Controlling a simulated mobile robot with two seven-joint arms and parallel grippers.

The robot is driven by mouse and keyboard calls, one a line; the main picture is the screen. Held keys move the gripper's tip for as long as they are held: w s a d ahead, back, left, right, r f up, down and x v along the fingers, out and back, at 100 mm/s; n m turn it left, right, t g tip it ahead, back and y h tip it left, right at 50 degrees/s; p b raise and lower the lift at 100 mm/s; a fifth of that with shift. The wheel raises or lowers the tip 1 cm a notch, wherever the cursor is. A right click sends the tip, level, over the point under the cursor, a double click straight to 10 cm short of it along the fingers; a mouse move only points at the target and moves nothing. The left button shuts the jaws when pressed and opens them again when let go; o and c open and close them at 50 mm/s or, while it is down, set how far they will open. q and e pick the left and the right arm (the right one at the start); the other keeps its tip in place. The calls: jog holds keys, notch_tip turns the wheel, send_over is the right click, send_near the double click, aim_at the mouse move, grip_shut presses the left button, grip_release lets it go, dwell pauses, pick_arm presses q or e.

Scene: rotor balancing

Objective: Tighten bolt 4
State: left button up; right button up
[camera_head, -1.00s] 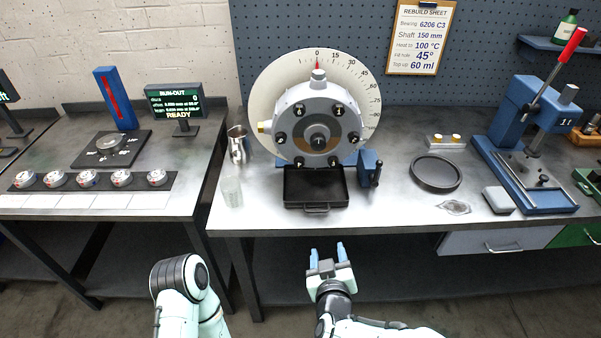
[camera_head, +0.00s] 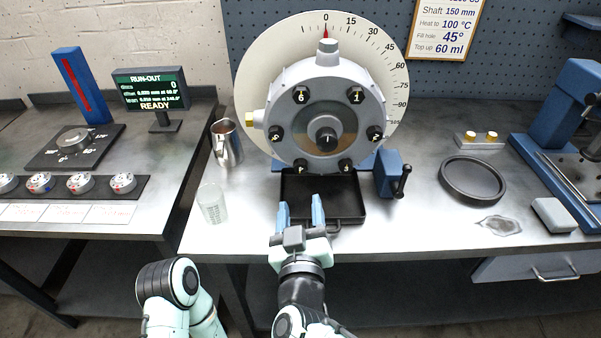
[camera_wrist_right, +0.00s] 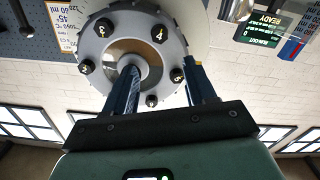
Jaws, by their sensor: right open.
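The rotor hub (camera_head: 327,115) is a grey disc with several dark numbered bolts around a central knob. Bolt 4 (camera_head: 300,166) is at the lower left of the hub in the head view; it also shows at the top in the right wrist view (camera_wrist_right: 158,34). My right gripper (camera_head: 300,204) is open and empty, its two blue fingers pointing at the hub from in front of and below bolt 4, apart from it. In the wrist view the fingers (camera_wrist_right: 161,75) overlap the hub. My left arm's link shows at lower left, but its gripper is out of view.
A black tray (camera_head: 345,205) lies below the hub, with a blue crank block (camera_head: 390,175) to its right. A metal jug (camera_head: 228,142) and a clear beaker (camera_head: 212,205) stand left.

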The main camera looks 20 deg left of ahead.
aim_at(300, 167)
pick_arm(q)
jog(key=shift+t+y, duration=0.3)
jog(key=shift+t, duration=0.3)
jog(key=w+f, duration=0.1)
jog(key=w+a+f+b, duration=0.2)
jog(key=w, duration=0.1)
jog(key=shift+w, duration=0.1)
pick_arm(e)
jog(key=x, duration=1.1)
jog(key=shift+f, duration=0.15)
grip_shut()
